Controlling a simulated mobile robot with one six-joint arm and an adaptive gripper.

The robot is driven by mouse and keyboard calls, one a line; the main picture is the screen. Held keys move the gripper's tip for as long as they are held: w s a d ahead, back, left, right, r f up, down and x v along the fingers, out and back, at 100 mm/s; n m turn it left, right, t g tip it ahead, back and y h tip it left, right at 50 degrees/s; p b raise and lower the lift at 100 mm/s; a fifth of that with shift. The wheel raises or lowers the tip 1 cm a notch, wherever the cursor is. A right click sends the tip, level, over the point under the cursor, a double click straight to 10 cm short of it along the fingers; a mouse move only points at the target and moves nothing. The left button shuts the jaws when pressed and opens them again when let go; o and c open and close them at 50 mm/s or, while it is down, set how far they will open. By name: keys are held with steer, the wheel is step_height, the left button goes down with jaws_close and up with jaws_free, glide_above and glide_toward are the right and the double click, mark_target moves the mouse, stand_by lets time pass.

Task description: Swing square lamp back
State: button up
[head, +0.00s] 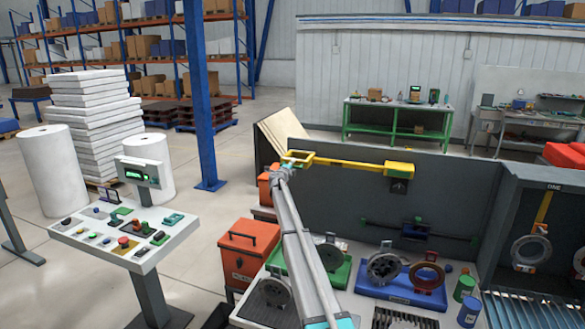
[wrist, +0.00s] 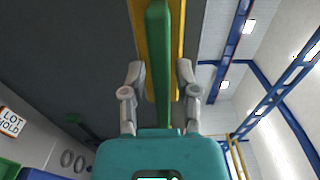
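A yellow swing arm (head: 350,164) sticks out from a dark bracket (head: 398,184) on the grey panel in the head view. Its left end carries a square yellow frame (head: 297,154), which looks like the square lamp. My gripper (head: 289,162) is at that frame end, small and partly merged with it. In the wrist view a green bar (wrist: 158,60) runs up the middle with a yellow bar (wrist: 178,50) behind it. My gripper (wrist: 160,70) has one finger on each side of the green bar, with gaps visible on both sides. Its fingers are apart. Contact with the frame cannot be told.
The grey panel (head: 340,205) stands behind the bench. Ring-shaped parts on blue (head: 398,285) and green stands sit below the arm. An orange box (head: 248,252) and a button console (head: 125,235) stand to the left. A dark booth (head: 535,190) closes the right.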

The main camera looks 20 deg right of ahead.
steer(key=shift+s+a+r, duration=0.1)
steer(key=shift+a, duration=0.3)
steer(key=v, duration=1.2)
stand_by(0.5)
